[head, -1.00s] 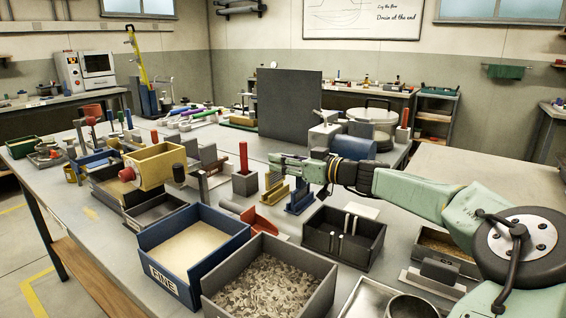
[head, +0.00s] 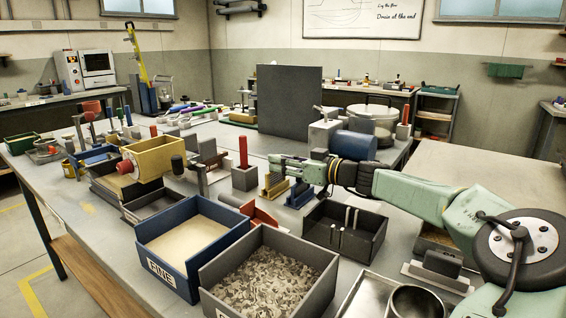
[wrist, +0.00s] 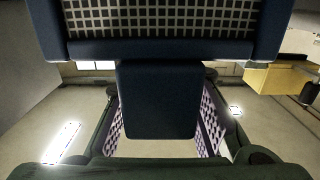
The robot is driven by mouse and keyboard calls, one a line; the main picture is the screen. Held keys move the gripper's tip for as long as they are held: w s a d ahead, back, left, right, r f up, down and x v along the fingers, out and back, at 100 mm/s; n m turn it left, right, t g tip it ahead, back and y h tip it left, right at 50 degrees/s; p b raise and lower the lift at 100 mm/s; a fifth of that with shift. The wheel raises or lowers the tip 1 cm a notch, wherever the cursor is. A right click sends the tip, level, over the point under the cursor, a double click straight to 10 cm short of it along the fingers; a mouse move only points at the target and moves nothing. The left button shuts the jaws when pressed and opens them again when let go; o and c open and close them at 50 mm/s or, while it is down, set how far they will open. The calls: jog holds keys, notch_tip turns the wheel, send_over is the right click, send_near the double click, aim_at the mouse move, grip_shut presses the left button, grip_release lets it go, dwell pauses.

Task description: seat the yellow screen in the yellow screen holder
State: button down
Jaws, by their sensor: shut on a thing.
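My gripper (head: 274,161) is shut on the tab (wrist: 158,100) of a mesh screen. In the wrist view the tab and the screen frame (wrist: 160,48) look dark blue, not yellow. The pale mesh fills the top of that view. In the head view I cannot clearly make out the held screen. A yellow toothed piece (head: 273,188) stands on the table just below my fingertips. A similar blue piece (head: 300,194) stands to its right. I cannot tell for sure whether the yellow piece is the holder. No yellow screen can be told apart.
A dark upright panel (head: 290,102) stands behind my gripper. A yellow box (head: 155,165) is to the left. A blue bin (head: 170,275), a grey bin (head: 320,285) and a dark divided tray (head: 365,240) stand in front. A red upright handle (head: 243,153) rises left of my fingertips.

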jog(key=shift+f+b, duration=0.3)
jog(key=shift+f, duration=0.1)
jog(key=c, duration=1.2)
grip_release()
jog(key=shift+r, duration=0.1)
notch_tip(320, 180, up, 10)
